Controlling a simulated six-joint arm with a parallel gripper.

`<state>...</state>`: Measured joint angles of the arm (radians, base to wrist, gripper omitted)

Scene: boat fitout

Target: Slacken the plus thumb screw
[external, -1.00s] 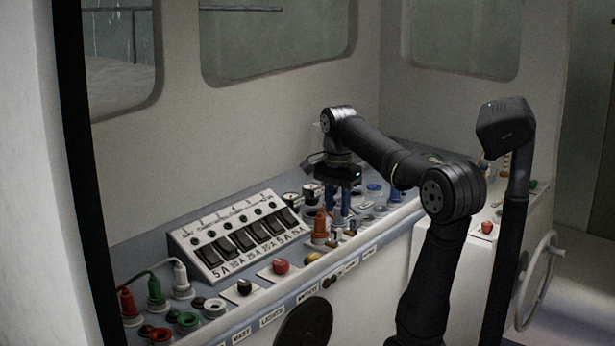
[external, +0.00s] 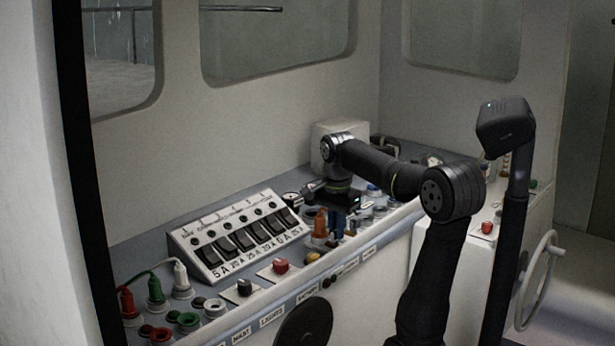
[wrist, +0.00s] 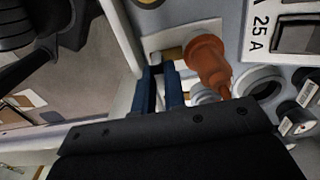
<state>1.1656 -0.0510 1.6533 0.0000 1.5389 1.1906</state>
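A brass thumb screw (wrist: 172,54) shows just beyond the fingertips, beside the orange plug (wrist: 208,62). I cannot read a plus mark, so I cannot tell whether it is the plus one. Another brass knob (wrist: 148,3) shows at the top edge.
The sloped breaker panel (external: 235,235) stands left of my gripper, with its 25 A end in the wrist view (wrist: 290,30). Round sockets (wrist: 258,84) lie close to the orange plug. A red knob (external: 281,266) sits along the front edge.

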